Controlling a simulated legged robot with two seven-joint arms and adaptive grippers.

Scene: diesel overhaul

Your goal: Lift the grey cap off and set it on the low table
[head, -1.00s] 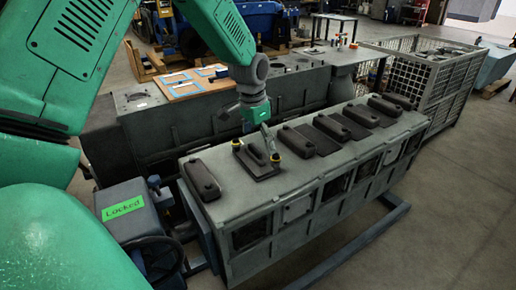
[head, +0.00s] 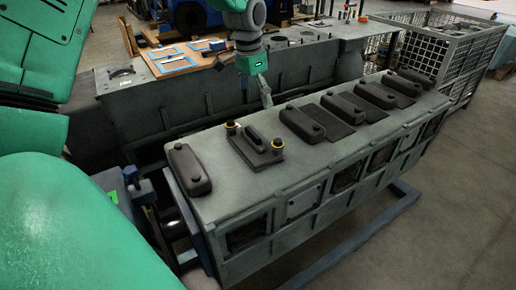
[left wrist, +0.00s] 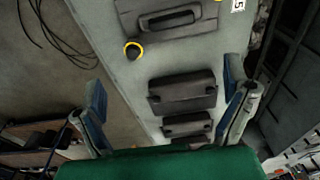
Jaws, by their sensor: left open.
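A dark grey plate-like cap with a raised handle (head: 257,147) lies flat on the long grey engine block (head: 222,209), with two yellow-ringed knobs (head: 277,143) at its corners. In the left wrist view this handled cap (left wrist: 168,19) is at the top edge, partly cut off. My left gripper (head: 265,97) is above and behind the block's far edge, apart from the cap. In the left wrist view its two fingers stand wide apart with nothing between them. My right gripper is out of view. I cannot tell which surface is the low table.
Several other dark covers (head: 301,124) sit in a row along the block. Behind it stands a second grey block (head: 205,112) with a wooden board (head: 166,65) on top. A wire-mesh crate (head: 455,60) stands at the back right. The floor in front right is clear.

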